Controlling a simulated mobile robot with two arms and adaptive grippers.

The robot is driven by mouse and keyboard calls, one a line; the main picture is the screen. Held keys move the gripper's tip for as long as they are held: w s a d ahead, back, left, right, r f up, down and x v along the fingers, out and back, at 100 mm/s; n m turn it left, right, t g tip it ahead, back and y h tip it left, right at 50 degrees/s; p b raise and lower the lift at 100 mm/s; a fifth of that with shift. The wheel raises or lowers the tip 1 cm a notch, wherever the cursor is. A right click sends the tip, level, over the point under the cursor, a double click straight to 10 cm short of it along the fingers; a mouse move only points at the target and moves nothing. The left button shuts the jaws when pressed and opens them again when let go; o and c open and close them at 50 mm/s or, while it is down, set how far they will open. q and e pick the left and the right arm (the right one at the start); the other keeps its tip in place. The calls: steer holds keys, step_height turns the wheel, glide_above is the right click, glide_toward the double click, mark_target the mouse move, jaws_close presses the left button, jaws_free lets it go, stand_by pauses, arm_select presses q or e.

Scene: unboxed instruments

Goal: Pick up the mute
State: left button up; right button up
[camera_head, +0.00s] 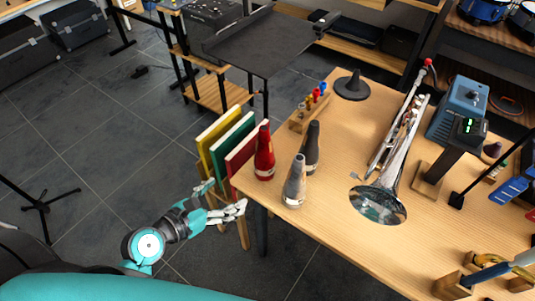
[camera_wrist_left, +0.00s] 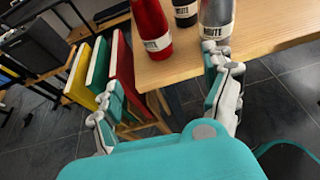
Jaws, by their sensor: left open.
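Three cone-shaped mutes stand upright on the near left corner of the wooden table (camera_head: 330,225). They are a red mute (camera_head: 264,155), a silver-grey mute (camera_head: 295,184) and a black mute (camera_head: 312,148). In the left wrist view, the red mute (camera_wrist_left: 151,28), the black mute (camera_wrist_left: 185,12) and the silver-grey mute (camera_wrist_left: 216,18) show white labels. My left gripper (camera_head: 224,196) is open and empty, just off the table's left edge, left of the mutes and apart from them. Its spread fingers (camera_wrist_left: 163,88) show in the left wrist view. My right gripper is not in view.
Yellow, green and red books or folders (camera_head: 226,140) stand upright beside the table's left edge, close to my left gripper.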

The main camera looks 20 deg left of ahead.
mark_target(259, 149)
arm_select(q)
steer(key=x, duration=1)
steer(key=shift+a+f, duration=0.1)
steer(key=shift+x, duration=2.9)
steer(key=shift+a, duration=0.15)
steer(key=c, duration=1.3)
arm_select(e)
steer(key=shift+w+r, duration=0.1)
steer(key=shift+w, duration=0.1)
arm_select(q)
step_height(259, 149, up, 9)
steer(key=shift+f+p, duration=0.1)
steer(key=shift+p, duration=0.9)
steer(key=shift+r, duration=0.7)
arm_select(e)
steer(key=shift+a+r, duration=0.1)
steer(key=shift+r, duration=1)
